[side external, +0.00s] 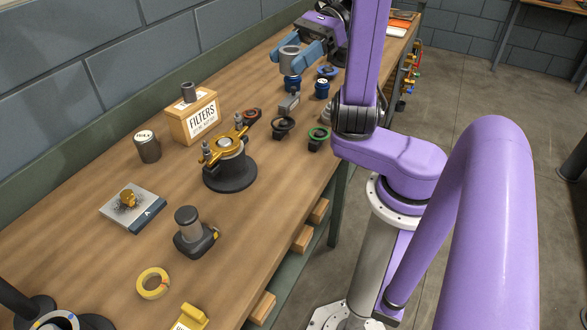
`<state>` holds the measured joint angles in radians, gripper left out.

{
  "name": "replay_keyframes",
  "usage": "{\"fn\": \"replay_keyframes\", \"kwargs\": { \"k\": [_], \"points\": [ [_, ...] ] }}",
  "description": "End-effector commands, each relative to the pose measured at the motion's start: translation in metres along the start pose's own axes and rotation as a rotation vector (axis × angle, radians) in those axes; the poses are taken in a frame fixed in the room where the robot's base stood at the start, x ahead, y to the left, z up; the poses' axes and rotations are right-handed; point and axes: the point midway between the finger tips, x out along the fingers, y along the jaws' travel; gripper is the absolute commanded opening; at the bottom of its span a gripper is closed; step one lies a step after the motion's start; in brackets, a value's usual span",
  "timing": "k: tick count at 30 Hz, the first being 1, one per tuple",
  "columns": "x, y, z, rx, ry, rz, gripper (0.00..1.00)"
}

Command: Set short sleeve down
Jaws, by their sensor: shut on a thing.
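My gripper (291,57), with blue fingers, is at the far end of the bench. It is shut on a grey hollow sleeve (289,52), which I take to be the short sleeve. The sleeve is upright with its open end up. A small blue-banded container (292,84) shows directly below it; whether the sleeve touches it or hangs above or behind it, I cannot tell. The fingers cover part of the sleeve.
A second blue container (321,88) stands close by on the right. Several dark clamp-like parts, one with a green ring (319,134), lie nearer. A dark casing with a gold clamp (229,158) and a wooden FILTERS box (193,116) stand mid-bench. The near bench has open patches.

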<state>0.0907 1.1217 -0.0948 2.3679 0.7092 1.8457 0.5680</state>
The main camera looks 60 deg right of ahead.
Motion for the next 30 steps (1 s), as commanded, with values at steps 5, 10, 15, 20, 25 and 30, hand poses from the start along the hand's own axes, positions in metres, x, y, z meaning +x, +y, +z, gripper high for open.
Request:
{"fn": "replay_keyframes", "kwargs": {
  "k": [5, 10, 15, 20, 25, 30],
  "points": [
    [-0.019, -0.013, 0.009, 0.07, 0.002, -0.18, 0.09],
    [-0.013, -0.015, -0.012, 0.095, -0.008, -0.209, 0.09],
    [-0.001, -0.015, -0.04, 0.093, -0.008, -0.207, 0.09],
    [0.012, -0.014, -0.069, 0.094, -0.009, -0.204, 0.09],
    [0.026, -0.015, -0.103, 0.094, -0.009, -0.205, 0.09],
    [0.038, -0.015, -0.134, 0.092, -0.008, -0.205, 0.09]
  ]
}}
